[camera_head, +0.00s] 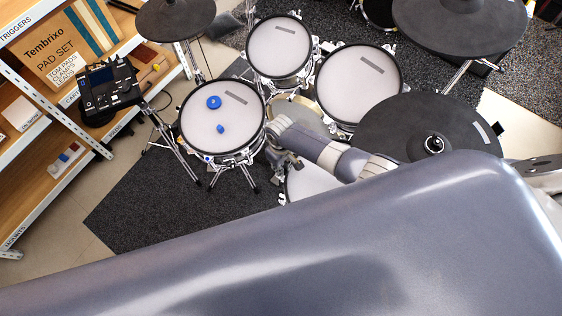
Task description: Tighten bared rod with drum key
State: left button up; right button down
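A mesh drum pad (212,143) at left centre has a blue round piece (213,102) and a smaller blue piece (221,129) lying on its white head. A small blue spot (208,158) shows at its near rim. I cannot tell which piece, if any, is the drum key, and the bared rod cannot be made out. An arm of mine, which looks like the right one, reaches in from the right. Its gripper (284,162) is just right of this pad, low by the rim, small and partly hidden by the wrist. Its opening and contents are unclear. My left gripper is not seen.
More mesh pads stand behind (280,47) and to the right (358,85). A dark cymbal pad (405,128) lies near my arm. A drum module (104,90) and shelves with boxes (62,45) are at left. My large arm link hides the foreground. Dark carpet (135,205) is free at left.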

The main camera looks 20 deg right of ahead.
jog(key=shift+w+n, duration=0.1)
jog(key=shift+n, duration=0.6)
notch_tip(320, 180, up, 3)
jog(key=p, duration=0.3)
jog(key=shift+r, duration=0.1)
